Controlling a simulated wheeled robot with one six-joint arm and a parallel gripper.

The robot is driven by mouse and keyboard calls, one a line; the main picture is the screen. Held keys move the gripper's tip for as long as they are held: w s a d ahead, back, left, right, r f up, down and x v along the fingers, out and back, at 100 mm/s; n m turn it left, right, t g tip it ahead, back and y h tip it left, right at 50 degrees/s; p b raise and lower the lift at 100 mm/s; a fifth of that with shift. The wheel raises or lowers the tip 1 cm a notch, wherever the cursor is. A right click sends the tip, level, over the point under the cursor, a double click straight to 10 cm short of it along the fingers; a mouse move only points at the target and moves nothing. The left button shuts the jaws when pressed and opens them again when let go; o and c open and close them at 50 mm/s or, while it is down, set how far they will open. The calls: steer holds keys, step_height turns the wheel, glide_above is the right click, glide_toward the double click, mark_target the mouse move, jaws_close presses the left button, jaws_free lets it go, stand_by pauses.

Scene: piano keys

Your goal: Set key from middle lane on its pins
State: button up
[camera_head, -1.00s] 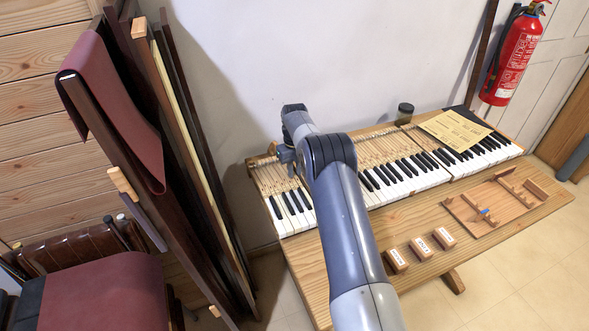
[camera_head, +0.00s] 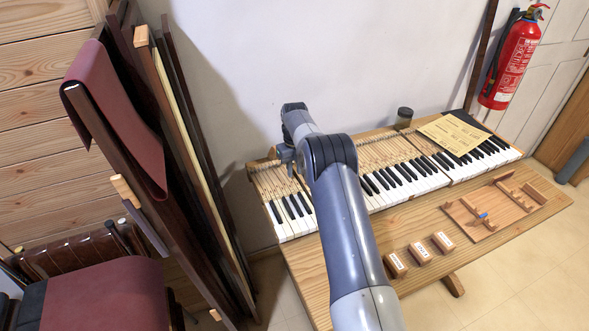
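A long keyboard of white and black piano keys (camera_head: 405,192) lies along the back of a wooden table. Its left block of keys (camera_head: 292,222) ends at the table's left side, with bare wooden key levers and pins behind it. My gripper (camera_head: 288,160) is over the back of this left block. My own arm covers part of the keyboard there. The fingertips are too small and dark to tell whether they hold anything. A wooden tray with raised lanes (camera_head: 468,226) lies at the right front of the table, with a small blue mark (camera_head: 484,215) near its middle.
Several small labelled wooden blocks (camera_head: 420,251) stand along the table's front edge. A dark jar (camera_head: 404,117) and a yellow sheet (camera_head: 453,133) sit at the back. Dark panels with a maroon cloth (camera_head: 120,110) lean at the left. A fire extinguisher (camera_head: 512,60) hangs at the right.

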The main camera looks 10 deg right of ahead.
steer(key=o, duration=0.4)
steer(key=shift+o, duration=0.2)
steer(key=shift+r+p, duration=1.45)
steer(key=shift+r, duration=1.1)
